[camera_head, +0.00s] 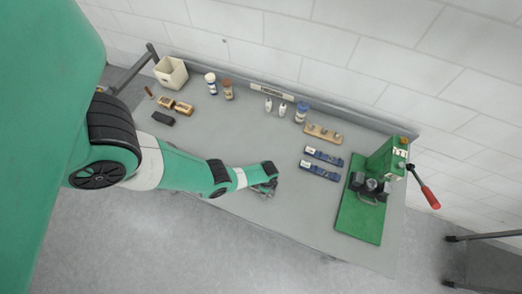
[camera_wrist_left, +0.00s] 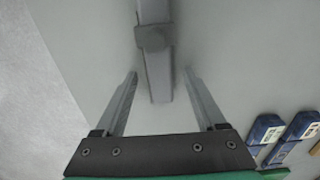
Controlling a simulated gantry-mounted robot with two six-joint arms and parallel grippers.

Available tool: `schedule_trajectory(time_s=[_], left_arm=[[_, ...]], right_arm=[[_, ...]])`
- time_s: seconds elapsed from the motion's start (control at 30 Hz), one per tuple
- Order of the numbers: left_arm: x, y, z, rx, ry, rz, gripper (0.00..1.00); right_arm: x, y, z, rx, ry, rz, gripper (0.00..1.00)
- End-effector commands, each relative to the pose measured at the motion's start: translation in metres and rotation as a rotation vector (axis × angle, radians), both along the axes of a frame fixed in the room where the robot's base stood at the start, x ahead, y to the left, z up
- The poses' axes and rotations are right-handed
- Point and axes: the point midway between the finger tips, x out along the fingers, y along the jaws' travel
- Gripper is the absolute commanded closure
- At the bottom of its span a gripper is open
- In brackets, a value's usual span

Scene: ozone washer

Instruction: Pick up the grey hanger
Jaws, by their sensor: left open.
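The grey hanger (camera_wrist_left: 156,70) shows in the left wrist view as a long narrow grey bar with a small block across it. Its near end lies between the two fingers of my left gripper (camera_wrist_left: 161,73), with a visible gap on each side. My left gripper is open and holds nothing. In the head view my left gripper (camera_head: 265,189) is low over the table near its front edge. The hanger is too small or too hidden to make out there. My right gripper is not in view.
A green press (camera_head: 362,205) with a red-handled lever stands farther right. The middle of the table is clear.

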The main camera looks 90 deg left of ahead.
Motion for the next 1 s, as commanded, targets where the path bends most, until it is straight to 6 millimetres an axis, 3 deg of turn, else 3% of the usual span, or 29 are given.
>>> schedule_trajectory(time_s=[0.23,0.27,0.63,1.0], left_arm=[[0.0004,0.0001,-0.0019,0.001,0.0,0.0,0.28],[0.0004,0.0001,-0.0019,0.001,0.0,0.0,0.31],[0.0005,-0.0001,-0.0019,0.001,0.0,-0.001,0.98],[0.0007,0.0,-0.0017,0.0,-0.001,-0.001,1.0]], right_arm=[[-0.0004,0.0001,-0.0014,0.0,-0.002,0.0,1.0],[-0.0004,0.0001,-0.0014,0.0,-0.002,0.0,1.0],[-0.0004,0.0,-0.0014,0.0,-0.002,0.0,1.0],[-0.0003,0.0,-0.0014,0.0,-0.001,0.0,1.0]])
